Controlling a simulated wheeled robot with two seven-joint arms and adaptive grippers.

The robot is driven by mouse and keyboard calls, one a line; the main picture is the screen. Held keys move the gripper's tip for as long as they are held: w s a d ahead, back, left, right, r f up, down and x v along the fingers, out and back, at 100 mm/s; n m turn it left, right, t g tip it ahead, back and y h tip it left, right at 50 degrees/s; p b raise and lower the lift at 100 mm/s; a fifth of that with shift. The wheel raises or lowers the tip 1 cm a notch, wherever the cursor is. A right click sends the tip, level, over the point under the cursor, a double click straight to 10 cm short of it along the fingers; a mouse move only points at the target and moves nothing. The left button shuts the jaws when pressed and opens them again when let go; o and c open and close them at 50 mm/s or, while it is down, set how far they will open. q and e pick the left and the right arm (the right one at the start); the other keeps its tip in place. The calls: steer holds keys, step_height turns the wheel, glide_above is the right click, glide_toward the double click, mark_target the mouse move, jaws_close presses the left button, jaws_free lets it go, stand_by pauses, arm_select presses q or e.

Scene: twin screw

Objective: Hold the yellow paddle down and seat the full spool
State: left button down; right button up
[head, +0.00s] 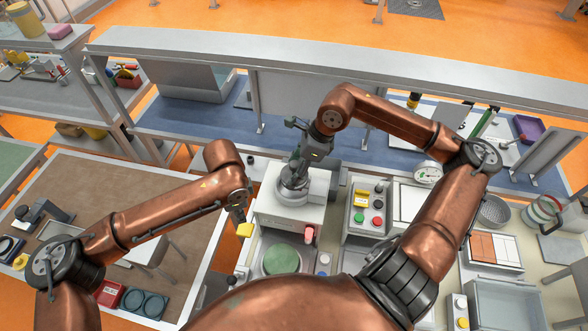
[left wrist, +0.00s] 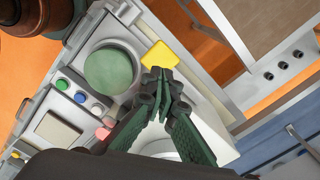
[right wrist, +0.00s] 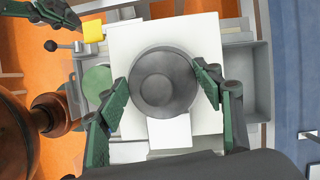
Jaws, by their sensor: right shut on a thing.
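The yellow paddle (head: 245,230) sits at the left edge of the white machine (head: 272,208); it also shows in the left wrist view (left wrist: 160,55). My left gripper (left wrist: 160,83) looks shut, its fingertips together right beside the paddle; contact is unclear. It also shows in the right wrist view (right wrist: 75,28). A round grey spool (right wrist: 165,85) is over the machine's white top; the head view shows it as well (head: 292,188). My right gripper (right wrist: 165,95) is shut on the spool, one finger on each side. Whether the spool is fully seated is hidden from these angles.
A green round pad (head: 282,259) lies in front of the machine, with a red part (head: 309,234) nearby. A button box (head: 368,205) stands to the right. A brown table (head: 180,180) lies to the left, a blue bench (head: 190,118) behind.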

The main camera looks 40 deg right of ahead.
mark_target(245, 229)
arm_select(q)
steer(key=shift+f, duration=2.25)
steer(key=shift+f, duration=0.1)
steer(key=shift+f, duration=1.65)
arm_select(e)
steer(key=shift+a+f, duration=0.1)
steer(key=shift+f, duration=0.35)
steer(key=shift+f, duration=0.5)
